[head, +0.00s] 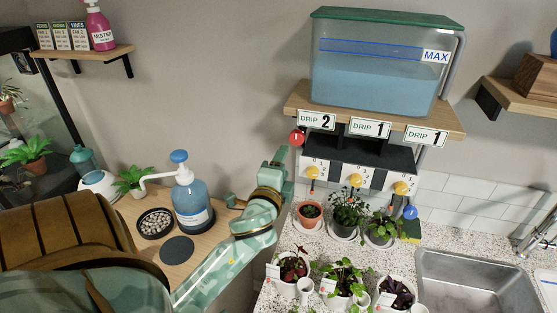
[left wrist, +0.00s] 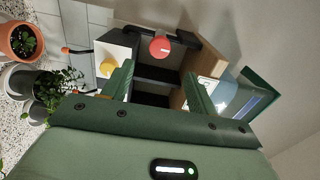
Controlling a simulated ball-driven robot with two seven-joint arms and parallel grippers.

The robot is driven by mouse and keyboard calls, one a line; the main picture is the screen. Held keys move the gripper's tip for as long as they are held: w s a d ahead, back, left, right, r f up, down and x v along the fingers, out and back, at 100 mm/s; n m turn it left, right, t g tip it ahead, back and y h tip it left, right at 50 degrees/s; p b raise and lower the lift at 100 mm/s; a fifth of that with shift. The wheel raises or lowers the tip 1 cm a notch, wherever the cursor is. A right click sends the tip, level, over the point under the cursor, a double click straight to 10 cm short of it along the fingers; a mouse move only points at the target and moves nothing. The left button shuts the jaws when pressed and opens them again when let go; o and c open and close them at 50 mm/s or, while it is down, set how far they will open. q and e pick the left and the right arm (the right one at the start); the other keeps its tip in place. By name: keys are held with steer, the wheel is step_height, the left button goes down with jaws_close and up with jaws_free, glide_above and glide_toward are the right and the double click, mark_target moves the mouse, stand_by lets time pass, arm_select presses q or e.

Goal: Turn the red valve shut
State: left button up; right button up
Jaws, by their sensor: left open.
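The red valve (head: 297,137) has a round red knob at the left end of the drip unit, just under the shelf with the water tank. It also shows in the left wrist view (left wrist: 160,48), ahead of the fingers and roughly centred between them. My left gripper (head: 285,153) is just below and left of the knob in the head view. In the left wrist view its two green fingers (left wrist: 158,88) are apart with nothing between them. I cannot tell the exact gap to the knob. My right gripper is not in view.
The clear water tank (head: 375,75) stands on a wooden shelf (head: 290,103) above the valve. Yellow knobs (head: 355,180) line the drip unit to the right. Several potted plants (head: 346,210) stand below. A blue pump bottle (head: 192,200) stands left of my arm.

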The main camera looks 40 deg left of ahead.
arm_select(q)
steer(key=shift+v, duration=1.65)
